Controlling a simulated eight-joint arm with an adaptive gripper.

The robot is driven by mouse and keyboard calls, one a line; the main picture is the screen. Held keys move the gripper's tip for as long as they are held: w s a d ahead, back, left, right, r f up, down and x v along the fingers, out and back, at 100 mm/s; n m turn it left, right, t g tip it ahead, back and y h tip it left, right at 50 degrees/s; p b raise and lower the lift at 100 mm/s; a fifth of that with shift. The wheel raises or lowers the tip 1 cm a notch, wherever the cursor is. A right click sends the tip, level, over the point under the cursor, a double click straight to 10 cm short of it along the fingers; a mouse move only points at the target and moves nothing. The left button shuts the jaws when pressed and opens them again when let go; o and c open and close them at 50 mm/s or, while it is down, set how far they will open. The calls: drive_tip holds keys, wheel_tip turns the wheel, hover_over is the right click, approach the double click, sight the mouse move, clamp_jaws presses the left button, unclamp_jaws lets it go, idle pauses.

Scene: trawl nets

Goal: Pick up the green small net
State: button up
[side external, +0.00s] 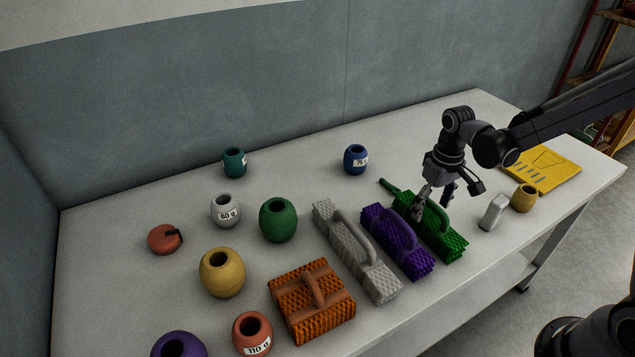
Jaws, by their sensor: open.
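The green net (445,239) is a long mesh block with a dark green handle, lying at the right end of a row of nets on the table. A thin green piece sticks out at its far left end. My gripper (433,208) points down over the net's far half. Its fingers are open and spread, one on the left side and one on the right. The arm hides part of the net's handle. I cannot tell whether the fingers touch the net.
A purple net (415,264) lies close on the left, then a grey net (378,282) and an orange net (288,302). A grey block (492,212) and a small yellow pot (524,198) stand on the right. Several pots stand left. The back middle is mostly clear.

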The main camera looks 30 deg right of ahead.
sight(429, 217)
drive_tip(key=shift+f, duration=2.65)
drive_tip(key=c, duration=1.4)
